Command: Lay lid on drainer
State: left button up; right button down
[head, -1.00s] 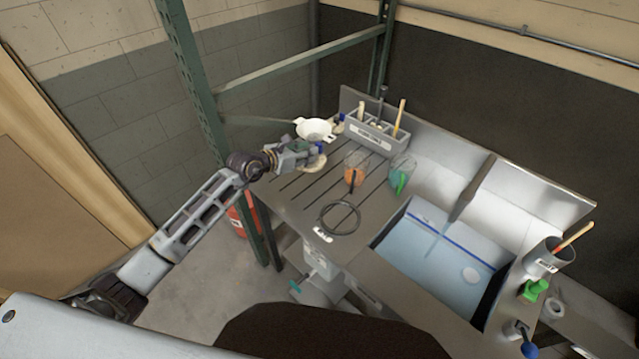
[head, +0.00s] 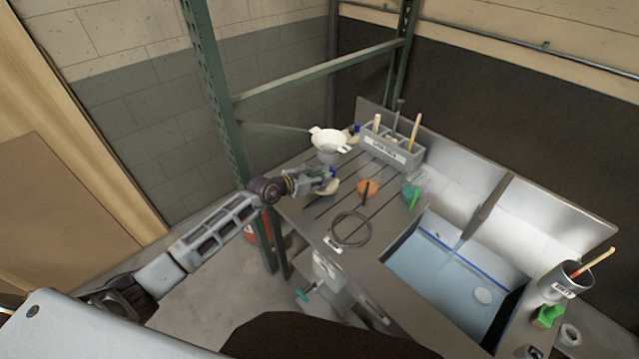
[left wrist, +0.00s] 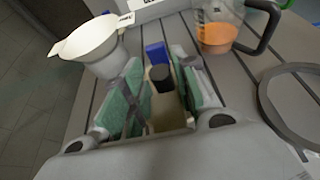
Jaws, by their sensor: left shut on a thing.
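My left gripper (head: 326,180) is over the left part of the grooved grey drainer (head: 320,208). In the left wrist view its green-padded fingers (left wrist: 162,92) are shut around a black knob (left wrist: 161,77) with a cream part (left wrist: 166,112) below. This looks like the lid, a pale rounded piece (head: 326,189) under the gripper in the head view. The fingers hide much of it, and I cannot tell whether it touches the drainer. A dark ring (head: 350,229) with a white tag lies flat on the drainer to the right. My right gripper is not in view.
A white funnel-like vessel (head: 330,141) stands behind the gripper. A grey rack (head: 392,151) with tools is behind. The blue sink basin (head: 455,265) opens at right. A green post (head: 215,100) rises at left.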

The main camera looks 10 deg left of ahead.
pick_arm(q)
jog(key=shift+f, duration=1.5)
jog(key=shift+f, duration=0.15)
jog(key=o, duration=1.1)
jog(key=shift+c, duration=0.2)
jog(key=shift+r, duration=0.2)
jog(key=v, duration=1.2)
jog(key=shift+b, duration=0.3)
